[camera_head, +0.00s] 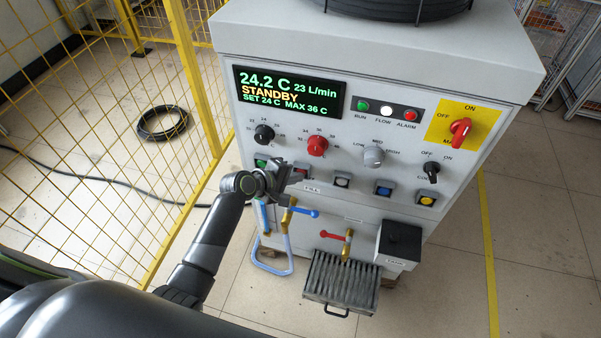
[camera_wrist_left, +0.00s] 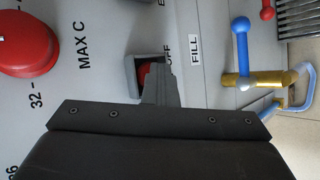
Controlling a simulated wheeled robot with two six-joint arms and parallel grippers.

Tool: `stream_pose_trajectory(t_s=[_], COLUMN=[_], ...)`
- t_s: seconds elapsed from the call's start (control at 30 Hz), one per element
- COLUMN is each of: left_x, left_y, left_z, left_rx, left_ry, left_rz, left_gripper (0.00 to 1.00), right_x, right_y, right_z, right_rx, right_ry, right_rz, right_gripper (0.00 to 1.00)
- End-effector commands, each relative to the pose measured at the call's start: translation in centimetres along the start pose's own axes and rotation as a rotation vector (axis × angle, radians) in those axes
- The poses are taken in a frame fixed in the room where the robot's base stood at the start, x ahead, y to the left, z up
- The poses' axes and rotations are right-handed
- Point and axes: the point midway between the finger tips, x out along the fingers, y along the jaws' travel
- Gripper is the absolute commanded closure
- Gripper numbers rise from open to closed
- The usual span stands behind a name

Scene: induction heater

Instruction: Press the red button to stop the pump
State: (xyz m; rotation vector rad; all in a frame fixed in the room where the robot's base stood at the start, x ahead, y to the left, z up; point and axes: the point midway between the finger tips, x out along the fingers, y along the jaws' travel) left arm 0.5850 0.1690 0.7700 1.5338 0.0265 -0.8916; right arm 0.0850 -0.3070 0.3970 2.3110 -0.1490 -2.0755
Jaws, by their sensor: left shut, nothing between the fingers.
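The cooling unit's front panel (camera_head: 300,135) faces me. The red button (camera_wrist_left: 145,75) sits in a square grey housing in the left wrist view, partly covered by the tip of my left gripper (camera_wrist_left: 160,92). In the head view the red button (camera_head: 303,169) is a small dark red patch beside the fingertips. My left gripper (camera_head: 296,173) is shut and empty, its tip right at the button; I cannot tell whether it touches. The display (camera_head: 289,92) reads STANDBY, 24.2 C and 23 L/min. My right gripper is out of view.
A red MAX C knob (camera_head: 317,146) sits above. A blue-handled valve (camera_head: 305,212) is below. Yellow mesh fence (camera_head: 110,120) stands at left.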

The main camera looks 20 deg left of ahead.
Motion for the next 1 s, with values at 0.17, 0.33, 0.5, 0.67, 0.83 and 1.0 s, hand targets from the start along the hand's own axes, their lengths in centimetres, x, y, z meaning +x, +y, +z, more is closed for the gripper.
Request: stream_pose_trajectory(t_s=[0.17,0.33,0.5,0.67,0.83,1.0], left_x=[0.0,-0.2,-0.8,-1.3,-1.2,-1.4], left_y=[0.1,0.1,-0.3,-0.7,-0.9,-0.9], left_z=[-0.1,0.0,0.5,0.8,0.9,1.0], left_rx=[0.002,0.002,0.000,0.001,0.001,0.000], left_ry=[0.002,0.002,0.003,0.002,0.002,0.001], left_rz=[0.003,0.003,0.002,0.002,0.002,0.001], left_gripper=[1.00,1.00,1.00,1.00,1.00,1.00], right_x=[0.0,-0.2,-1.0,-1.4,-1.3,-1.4], right_y=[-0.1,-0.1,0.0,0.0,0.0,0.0], right_z=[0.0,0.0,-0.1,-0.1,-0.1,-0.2], right_rx=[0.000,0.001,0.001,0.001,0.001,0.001], right_ry=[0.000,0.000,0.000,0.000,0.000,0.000], right_rz=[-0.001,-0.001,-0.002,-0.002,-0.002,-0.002], right_gripper=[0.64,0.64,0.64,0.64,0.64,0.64])
